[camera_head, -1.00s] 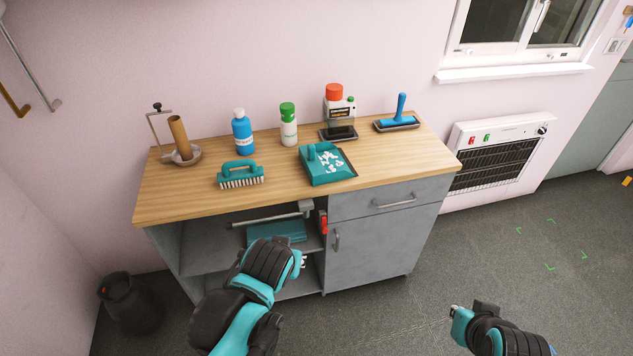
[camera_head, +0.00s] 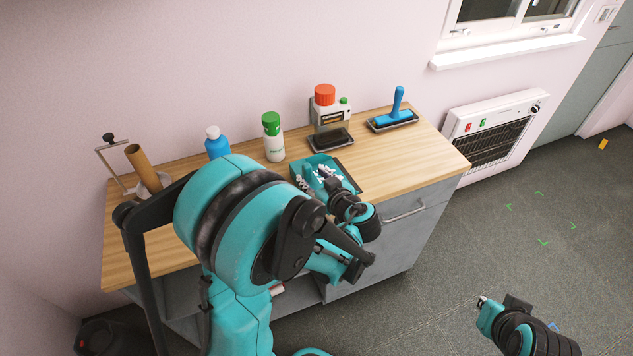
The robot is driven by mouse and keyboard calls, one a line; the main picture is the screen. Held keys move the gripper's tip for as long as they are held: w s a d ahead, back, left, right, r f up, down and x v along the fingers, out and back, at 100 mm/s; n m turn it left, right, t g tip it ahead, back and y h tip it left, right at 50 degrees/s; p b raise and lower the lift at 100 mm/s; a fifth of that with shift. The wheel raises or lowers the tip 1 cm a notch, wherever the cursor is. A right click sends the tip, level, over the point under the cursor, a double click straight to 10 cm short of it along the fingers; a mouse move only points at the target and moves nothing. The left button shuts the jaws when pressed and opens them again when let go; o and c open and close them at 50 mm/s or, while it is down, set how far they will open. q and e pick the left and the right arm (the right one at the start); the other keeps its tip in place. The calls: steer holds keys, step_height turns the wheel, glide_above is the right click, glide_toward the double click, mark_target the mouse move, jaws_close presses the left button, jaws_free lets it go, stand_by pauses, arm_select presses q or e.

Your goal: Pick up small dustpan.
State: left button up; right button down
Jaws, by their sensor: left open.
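The small teal dustpan (camera_head: 328,166) lies on the wooden counter with white bits in its pan. My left arm reaches across the front of the counter. My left gripper (camera_head: 320,190) is open at the near side of the dustpan, with its fingers close to or over it. The gripper's wrist hides the near part of the dustpan, and I cannot tell whether the fingers touch it. My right gripper (camera_head: 490,308) is low at the right, over the floor and away from the counter. Its jaws are not clear.
On the counter (camera_head: 400,160) stand a blue bottle (camera_head: 217,146), a green-capped bottle (camera_head: 273,143), a red-capped container (camera_head: 326,105), a blue-handled tool (camera_head: 395,112) and a roll holder (camera_head: 143,165). My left arm hides the scrub brush's place. A heater (camera_head: 495,125) hangs at the right.

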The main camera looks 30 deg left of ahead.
mark_target(309, 173)
arm_select(q)
steer(key=b+x, duration=0.1)
steer(key=x, duration=0.3)
steer(key=shift+w+a+f, duration=0.1)
steer(key=shift+w+a, duration=0.15)
steer(key=shift+a, duration=0.05)
jaws_close()
